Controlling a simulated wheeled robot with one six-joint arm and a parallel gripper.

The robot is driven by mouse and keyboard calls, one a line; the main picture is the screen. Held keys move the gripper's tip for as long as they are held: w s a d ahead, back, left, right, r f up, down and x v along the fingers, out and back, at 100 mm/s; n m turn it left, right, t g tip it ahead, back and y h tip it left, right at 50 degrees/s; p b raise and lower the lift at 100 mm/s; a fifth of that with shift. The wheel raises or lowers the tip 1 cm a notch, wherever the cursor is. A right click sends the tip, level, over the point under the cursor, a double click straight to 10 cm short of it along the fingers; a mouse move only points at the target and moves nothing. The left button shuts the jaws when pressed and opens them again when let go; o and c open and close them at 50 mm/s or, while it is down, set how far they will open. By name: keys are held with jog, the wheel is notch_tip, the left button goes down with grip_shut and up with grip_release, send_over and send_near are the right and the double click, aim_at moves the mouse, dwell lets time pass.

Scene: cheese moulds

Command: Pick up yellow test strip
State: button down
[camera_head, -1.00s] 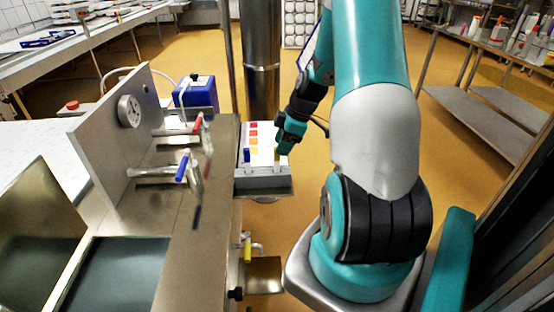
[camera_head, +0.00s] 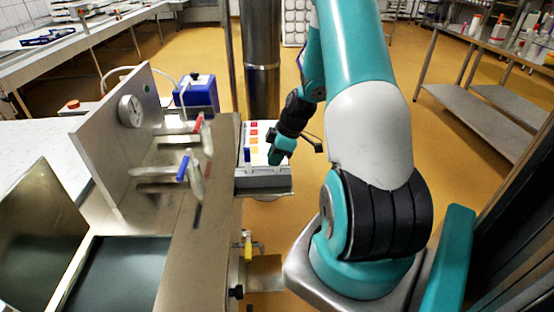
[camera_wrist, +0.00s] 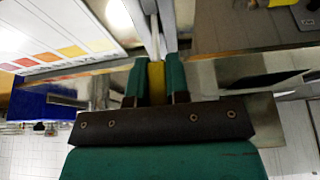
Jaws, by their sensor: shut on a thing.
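The yellow test strip (camera_wrist: 156,82) shows between the two green fingers of my gripper (camera_wrist: 155,78) in the wrist view. The fingers are closed on it. In the head view my gripper (camera_head: 276,160) is low over the right part of a grey holder block (camera_head: 262,178) and hides the strip. Whether the strip's lower end still sits in the holder cannot be told.
A blue strip (camera_head: 247,155) stands at the left of the holder. A colour chart (camera_head: 254,135) with red to yellow squares stands behind it. The steel counter with a gauge panel (camera_head: 110,135) and red and blue taps is to the left.

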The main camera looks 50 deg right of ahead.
notch_tip(320, 180, up, 20)
dwell(0.6)
dwell(0.6)
